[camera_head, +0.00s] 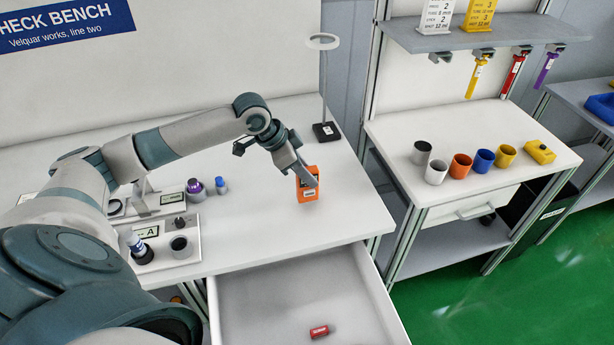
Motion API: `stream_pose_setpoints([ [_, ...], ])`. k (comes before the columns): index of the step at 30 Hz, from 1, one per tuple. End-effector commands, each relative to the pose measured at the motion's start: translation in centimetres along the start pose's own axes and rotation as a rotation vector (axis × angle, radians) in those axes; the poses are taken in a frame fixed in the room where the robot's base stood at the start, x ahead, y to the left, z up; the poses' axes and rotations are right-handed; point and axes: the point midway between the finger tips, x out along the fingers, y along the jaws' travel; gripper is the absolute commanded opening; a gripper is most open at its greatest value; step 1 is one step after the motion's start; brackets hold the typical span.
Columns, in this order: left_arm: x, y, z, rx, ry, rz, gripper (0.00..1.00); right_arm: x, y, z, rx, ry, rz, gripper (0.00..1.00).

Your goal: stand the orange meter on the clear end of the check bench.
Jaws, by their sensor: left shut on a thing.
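The orange meter (308,194) is a small upright block with a dark face, over the right part of the white check bench (255,222). My left gripper (306,178) comes down from the upper left and is shut on the meter's top. I cannot tell whether the meter's base touches the bench. The bench surface around the meter is bare. My right gripper is not in view.
A lamp (325,130) stands at the bench's back right. Instruments, including a panel marked A (150,232), stand at left. An open drawer (262,300) with a red item (319,331) juts out in front. Another table (455,200) holds several cups.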

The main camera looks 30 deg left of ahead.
Motion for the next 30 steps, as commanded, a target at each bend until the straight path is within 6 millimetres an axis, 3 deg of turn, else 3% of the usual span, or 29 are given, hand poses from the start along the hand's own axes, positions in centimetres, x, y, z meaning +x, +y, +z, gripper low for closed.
stream_pose_setpoints([
  [6,1.5,0.0,0.9,0.0,0.0,0.0,0.0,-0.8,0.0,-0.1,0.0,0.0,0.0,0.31],
  [17,1.8,0.0,1.0,0.0,0.0,-0.001,0.0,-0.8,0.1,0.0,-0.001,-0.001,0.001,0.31],
  [18,1.8,0.0,1.1,0.0,-0.001,-0.001,0.26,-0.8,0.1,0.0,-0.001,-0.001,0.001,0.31],
  [20,1.8,0.0,1.1,0.0,0.0,-0.001,0.4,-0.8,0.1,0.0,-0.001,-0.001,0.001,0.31],
  [30,1.8,0.0,1.0,0.0,0.0,-0.001,0.42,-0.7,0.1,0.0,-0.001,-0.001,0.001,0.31],
])
